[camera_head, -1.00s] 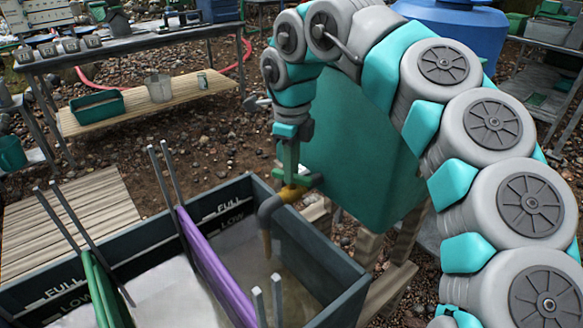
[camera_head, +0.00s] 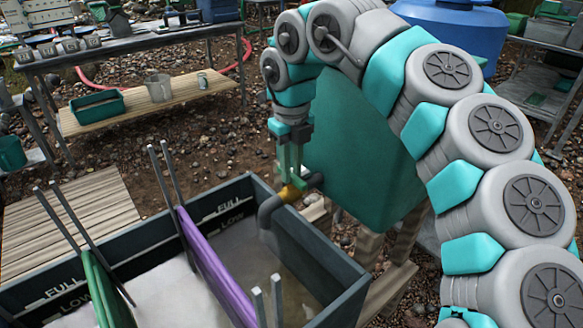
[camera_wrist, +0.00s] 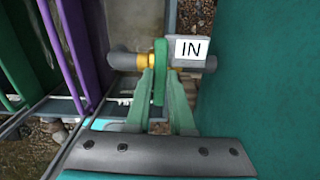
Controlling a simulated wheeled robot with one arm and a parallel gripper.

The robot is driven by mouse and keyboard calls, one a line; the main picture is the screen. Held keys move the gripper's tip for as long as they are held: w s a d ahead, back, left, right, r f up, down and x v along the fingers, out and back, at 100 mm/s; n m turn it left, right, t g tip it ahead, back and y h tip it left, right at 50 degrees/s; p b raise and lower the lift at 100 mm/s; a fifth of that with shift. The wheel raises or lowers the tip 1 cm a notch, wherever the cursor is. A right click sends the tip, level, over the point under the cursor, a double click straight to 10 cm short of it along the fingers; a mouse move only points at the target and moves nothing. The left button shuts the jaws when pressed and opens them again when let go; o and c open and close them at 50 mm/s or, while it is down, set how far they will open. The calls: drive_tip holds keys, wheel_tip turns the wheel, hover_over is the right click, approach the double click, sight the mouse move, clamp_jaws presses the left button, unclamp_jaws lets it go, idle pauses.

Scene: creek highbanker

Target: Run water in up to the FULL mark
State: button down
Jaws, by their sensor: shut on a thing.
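The inlet valve has a brass body (camera_head: 289,194) and a grey down-bent spout (camera_head: 268,212) over the rear wall of the tub's right compartment. In the wrist view a white IN label (camera_wrist: 192,48) sits beside the green valve handle (camera_wrist: 160,72). My gripper (camera_head: 291,172) is shut on this handle; its green fingers flank it. No stream shows below the spout. The dark tub (camera_head: 325,255) bears FULL (camera_head: 235,206) and LOW (camera_head: 233,219) marks on the right compartment's back wall.
A purple divider (camera_head: 215,262) and a green divider (camera_head: 100,285) split the tub, with upright grey rods beside them. A teal panel (camera_head: 350,150) stands close behind the valve. A wooden pallet (camera_head: 70,215) lies left; a bench (camera_head: 130,50) stands behind.

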sight(292, 174)
idle(0.3)
drive_tip(key=c, duration=0.8)
unclamp_jaws()
drive_tip(key=shift+r, duration=0.1)
drive_tip(key=shift+r, duration=2.35)
drive_tip(key=shift+d+r, duration=0.25)
drive_tip(key=shift+r, duration=1.05)
drive_tip(key=shift+a, duration=0.2)
drive_tip(key=shift+r, duration=0.1)
